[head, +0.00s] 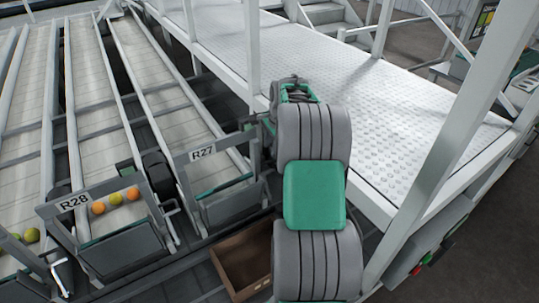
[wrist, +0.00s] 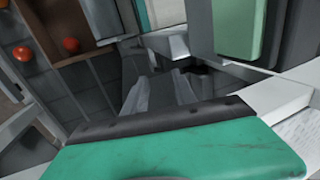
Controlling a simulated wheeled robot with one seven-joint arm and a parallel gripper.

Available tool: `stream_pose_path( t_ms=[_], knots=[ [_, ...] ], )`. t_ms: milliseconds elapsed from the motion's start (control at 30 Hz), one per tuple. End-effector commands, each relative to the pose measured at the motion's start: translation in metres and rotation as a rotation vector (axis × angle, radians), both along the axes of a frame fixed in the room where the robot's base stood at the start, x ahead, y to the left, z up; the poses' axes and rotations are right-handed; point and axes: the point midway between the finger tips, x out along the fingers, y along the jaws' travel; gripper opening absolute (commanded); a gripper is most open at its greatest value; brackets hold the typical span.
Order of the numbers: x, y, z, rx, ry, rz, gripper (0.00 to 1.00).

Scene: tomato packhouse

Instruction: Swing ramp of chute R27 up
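Chute R27 (head: 203,153) is in the middle of the head view, its label on a grey end frame. My gripper's fingertips are hidden behind the arm in the head view.
Chute R28 (head: 75,203) stands to the left, with several orange and yellow-green fruits behind its label. A brown crate (head: 232,279) sits below R27, beside my arm. A metal walkway (head: 335,95) with white posts runs along the right. Red tomatoes (wrist: 71,45) show upper left in the wrist view.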

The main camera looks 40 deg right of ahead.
Motion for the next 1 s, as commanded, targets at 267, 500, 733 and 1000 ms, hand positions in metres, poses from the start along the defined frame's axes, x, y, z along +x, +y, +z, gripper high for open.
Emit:
stream_pose_path(
  t_ms=[267, 500, 733, 1000],
  knots=[
    [-0.001, 0.000, 0.003, 0.001, 0.002, 0.000, 0.31],
    [-0.039, -0.043, 0.061, -0.060, -0.078, -0.095, 0.11],
    [-0.081, 0.005, 0.033, 0.003, -0.133, -0.036, 0.00],
    [-0.056, 0.008, 0.017, -0.007, -0.201, 0.003, 0.00]
  ],
)
